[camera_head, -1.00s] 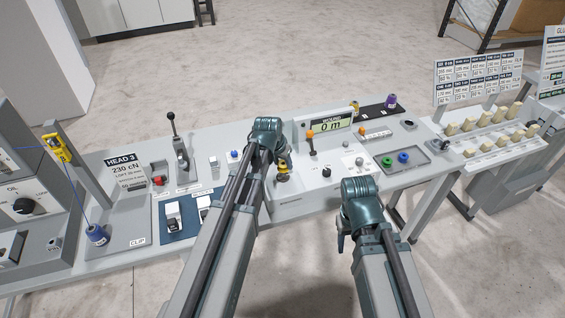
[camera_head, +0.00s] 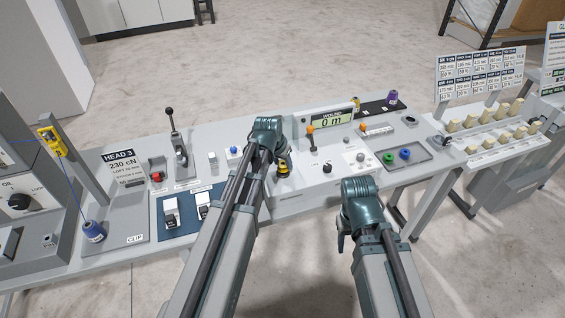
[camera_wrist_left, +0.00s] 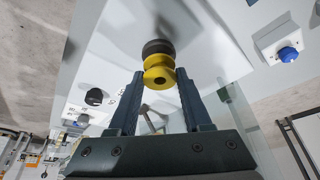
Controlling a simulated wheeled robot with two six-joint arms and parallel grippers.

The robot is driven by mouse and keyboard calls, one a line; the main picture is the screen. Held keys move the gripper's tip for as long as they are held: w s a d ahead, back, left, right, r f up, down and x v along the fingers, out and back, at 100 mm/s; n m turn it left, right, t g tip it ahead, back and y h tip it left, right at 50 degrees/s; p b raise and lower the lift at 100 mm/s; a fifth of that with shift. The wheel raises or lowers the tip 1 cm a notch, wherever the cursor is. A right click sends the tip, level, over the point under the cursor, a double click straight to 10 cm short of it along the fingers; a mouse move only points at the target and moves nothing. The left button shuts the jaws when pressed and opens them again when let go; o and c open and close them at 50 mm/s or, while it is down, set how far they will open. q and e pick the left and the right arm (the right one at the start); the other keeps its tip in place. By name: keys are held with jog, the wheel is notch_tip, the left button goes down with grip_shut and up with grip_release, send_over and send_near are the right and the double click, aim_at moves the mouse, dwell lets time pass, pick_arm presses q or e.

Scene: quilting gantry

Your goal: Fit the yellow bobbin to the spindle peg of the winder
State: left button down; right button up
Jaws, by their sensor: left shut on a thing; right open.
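The yellow bobbin (camera_head: 283,169) is at the front left of the winder (camera_head: 312,172), partly hidden by my left wrist in the head view. In the left wrist view the bobbin (camera_wrist_left: 160,73) sits between the fingertips of my left gripper (camera_wrist_left: 160,88), which is shut on it. My right gripper (camera_head: 343,240) is open and empty in front of the bench.
An orange-knobbed lever (camera_head: 311,130) and the meter display (camera_head: 331,117) stand behind the bobbin. A tray (camera_head: 425,160) with green and blue bobbins is to the right. A purple spool (camera_head: 392,97) stands behind. A tall black-knobbed lever (camera_head: 172,125) is left of my arm.

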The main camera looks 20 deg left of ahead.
pick_arm(q)
jog(key=shift+f+b, duration=0.65)
jog(key=shift+f, duration=0.15)
jog(key=shift+c, duration=1.3)
grip_release()
jog(key=shift+r, duration=0.1)
jog(key=p+v, duration=1.3)
jog(key=shift+s+r, duration=0.15)
jog(key=shift+r, duration=0.2)
jog(key=s+d+f+g+y+b, duration=0.1)
jog(key=s+d+f+g+b, duration=0.1)
jog(key=s+d+f+b, duration=0.3)
jog(key=s+d+f+m+g+y+b, duration=0.1)
jog(key=s+d+f+g+b, duration=0.1)
jog(key=s+d+f+b, duration=0.4)
jog(key=s+d+f, duration=0.1)
jog(key=s+d, duration=0.2)
jog(key=s, duration=0.4)
jog(key=shift+s+f+m+g, duration=0.15)
jog(key=shift+s+m+g, duration=0.15)
jog(key=shift+g, duration=0.1)
